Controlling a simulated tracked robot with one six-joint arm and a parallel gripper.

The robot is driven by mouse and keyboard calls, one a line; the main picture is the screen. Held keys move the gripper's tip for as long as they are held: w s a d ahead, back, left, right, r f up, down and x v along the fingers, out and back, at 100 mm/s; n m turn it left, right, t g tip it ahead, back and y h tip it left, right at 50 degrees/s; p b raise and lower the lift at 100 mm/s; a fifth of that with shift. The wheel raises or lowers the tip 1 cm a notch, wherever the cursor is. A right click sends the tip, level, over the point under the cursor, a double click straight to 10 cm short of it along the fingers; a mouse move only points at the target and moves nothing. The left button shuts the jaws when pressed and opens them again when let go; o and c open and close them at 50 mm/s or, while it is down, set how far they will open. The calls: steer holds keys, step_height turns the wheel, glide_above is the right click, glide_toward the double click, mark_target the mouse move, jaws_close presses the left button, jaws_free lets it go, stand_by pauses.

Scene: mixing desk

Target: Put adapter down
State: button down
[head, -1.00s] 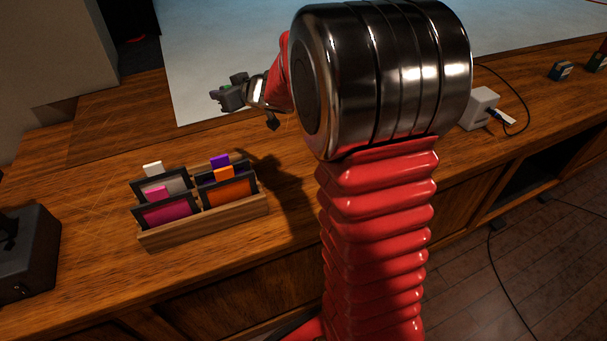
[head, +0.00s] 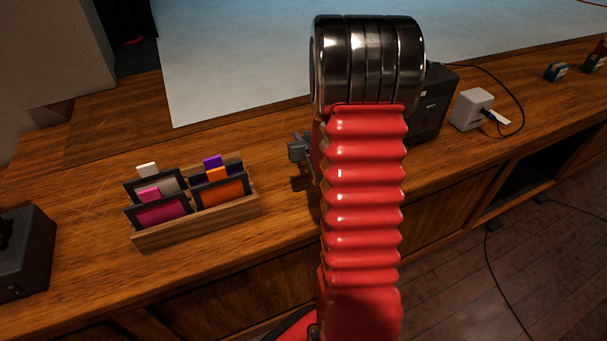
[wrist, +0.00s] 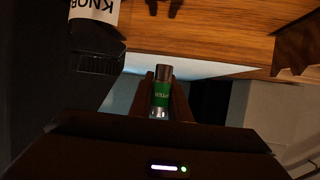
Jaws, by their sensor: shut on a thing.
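The adapter (wrist: 161,93), a small cylinder with metal ends and a green band, shows in the wrist view. My gripper (wrist: 160,100) is shut on it, with a finger on each side. In the head view my gripper (head: 298,149) is low over the wooden desk, right of the card rack, and partly hidden by my red arm. The adapter cannot be made out there. I cannot tell whether it touches the desk.
A wooden rack (head: 198,227) of coloured cards stands left of my gripper. A dark box (head: 432,108) stands behind my arm, and a grey box (head: 472,108) with a cable is to its right. A dark thing labelled KNOB (wrist: 97,10) is close by in the wrist view.

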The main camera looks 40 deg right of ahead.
glide_above(303, 167)
steer(key=shift+f, duration=2.85)
steer(key=shift+f, duration=2.1)
steer(key=shift+f, duration=0.1)
steer(key=c, duration=1.7)
jaws_free()
steer(key=shift+o, duration=0.2)
steer(key=v, duration=1.2)
steer(key=shift+a, duration=0.1)
